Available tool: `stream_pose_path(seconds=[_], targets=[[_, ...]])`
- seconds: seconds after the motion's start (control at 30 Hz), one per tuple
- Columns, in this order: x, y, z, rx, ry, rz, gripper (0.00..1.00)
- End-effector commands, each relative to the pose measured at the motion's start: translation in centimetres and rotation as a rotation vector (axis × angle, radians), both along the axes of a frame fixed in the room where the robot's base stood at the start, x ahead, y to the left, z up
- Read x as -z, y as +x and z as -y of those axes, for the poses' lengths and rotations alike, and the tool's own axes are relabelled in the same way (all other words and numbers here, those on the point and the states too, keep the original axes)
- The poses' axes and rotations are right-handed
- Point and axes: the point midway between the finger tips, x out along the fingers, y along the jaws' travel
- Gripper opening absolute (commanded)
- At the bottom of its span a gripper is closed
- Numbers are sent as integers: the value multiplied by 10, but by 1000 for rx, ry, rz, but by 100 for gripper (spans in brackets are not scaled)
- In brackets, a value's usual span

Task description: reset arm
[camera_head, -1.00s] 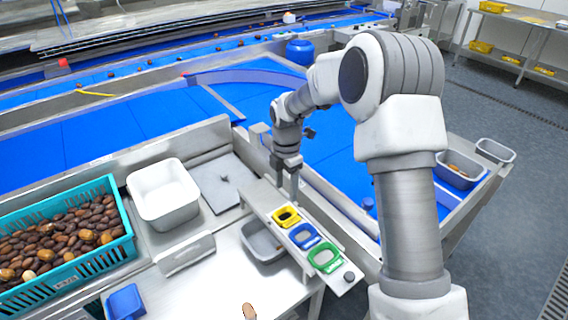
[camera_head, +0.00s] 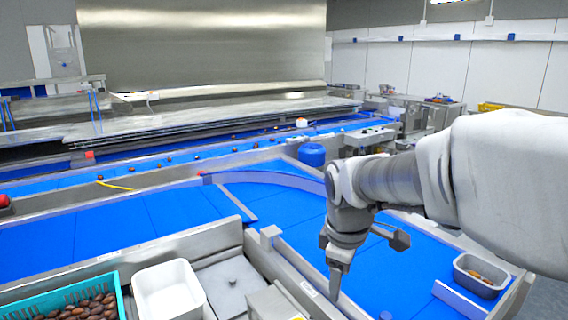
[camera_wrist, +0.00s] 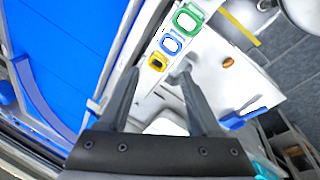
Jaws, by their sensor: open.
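My gripper (camera_wrist: 158,95) shows in the wrist view with its two fingers apart and nothing between them. In the head view my gripper (camera_head: 336,284) points down above the metal edge beside the blue belt, and its finger gap cannot be made out there. In the wrist view, a green-rimmed opening (camera_wrist: 188,18), a blue-rimmed opening (camera_wrist: 171,42) and a yellow-rimmed opening (camera_wrist: 157,62) lie in a row on a pale strip beyond the fingertips. My arm crosses the right side of the head view.
A teal crate (camera_head: 22,304) of dates and a white tub (camera_head: 168,290) stand at the lower left. Blue belts (camera_head: 110,226) fill the middle. A grey tub (camera_head: 481,276) with a few dates sits at the right. A blue drum (camera_head: 312,155) stands behind.

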Motion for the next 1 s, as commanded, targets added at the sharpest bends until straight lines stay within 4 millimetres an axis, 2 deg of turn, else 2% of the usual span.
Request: stream_pose_path(seconds=[0.1,0.3,0.6,0.8,1.0], targets=[[-18,-30,10,170,48,53,65],[-35,-77,22,452,150,130,65],[-39,-141,33,837,338,219,65],[-34,-162,36,977,419,242,65],[-33,-166,36,1008,437,245,65]])
